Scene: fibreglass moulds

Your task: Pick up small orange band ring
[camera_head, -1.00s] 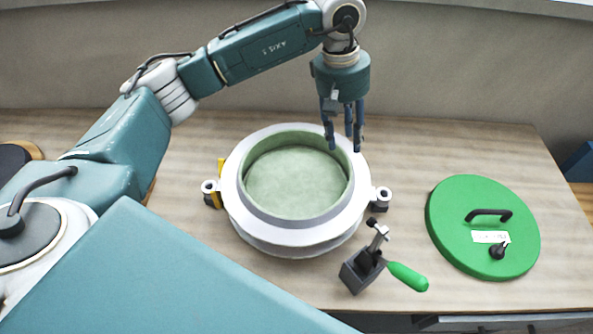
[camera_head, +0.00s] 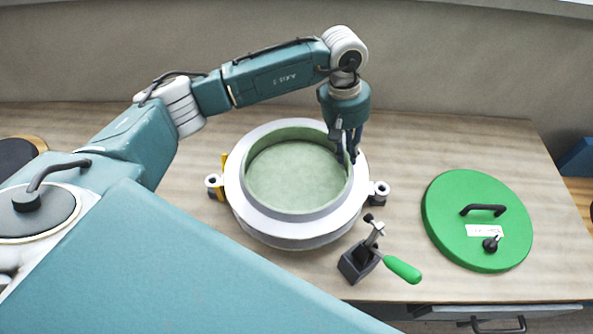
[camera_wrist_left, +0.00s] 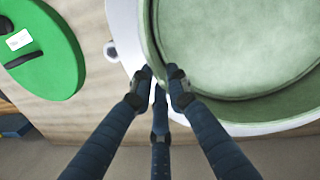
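No orange ring shows in any view. A pale green band ring (camera_head: 262,137) lines the inside of the round white mould (camera_head: 240,208) in the middle of the table. It also shows in the left wrist view (camera_wrist_left: 262,104). My left gripper (camera_head: 346,158) points down at the right side of this ring. In the wrist view its dark blue fingers (camera_wrist_left: 162,78) stand on either side of the ring's wall and look closed in on it. The fingers partly hide the wall there. My right gripper is not in view.
A green round lid (camera_head: 450,215) with a black handle lies at the right. A toggle clamp (camera_head: 357,262) with a green handle stands before the mould. A yellow part (camera_head: 223,164) sits at the mould's left side. The table's back right is clear.

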